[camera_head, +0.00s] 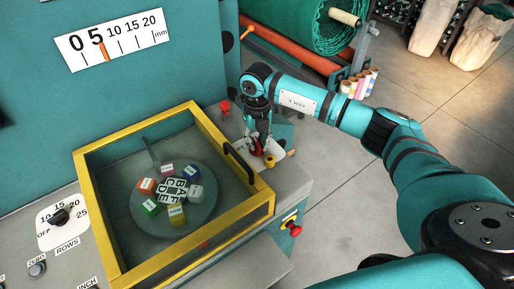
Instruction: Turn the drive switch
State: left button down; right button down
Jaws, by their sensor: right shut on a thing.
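My right gripper (262,148) reaches in from the right and points down at the machine's grey ledge, just right of the yellow-framed guard. It is shut on a small red switch handle (256,147), taken to be the drive switch. The fingers cover much of the handle, and the white label beside it is partly hidden, so I cannot read it or tell the switch's position. My left gripper is not in view.
The yellow-framed guard (187,111) with a black handle covers a round turntable (203,215) with coloured blocks. A red knob (225,106) stands behind the gripper. A red button (295,230) sits on the front side. A ROWS dial (60,217) is at left.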

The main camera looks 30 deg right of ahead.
aim_at(257, 143)
jog(key=n+b, duration=0.5)
jog(key=n, duration=0.1)
jog(key=shift+f+n+b, duration=0.15)
jog(key=shift+n+b, duration=0.15)
jog(key=shift+b, duration=0.1)
jog(key=n+b, duration=0.2)
jog(key=n, duration=0.1)
jog(key=shift+n+b, duration=0.85)
jog(key=shift+n, duration=0.25)
jog(key=shift+r, duration=0.2)
jog(key=c, duration=1.3)
grip_release()
notch_tip(257, 143, up, 12)
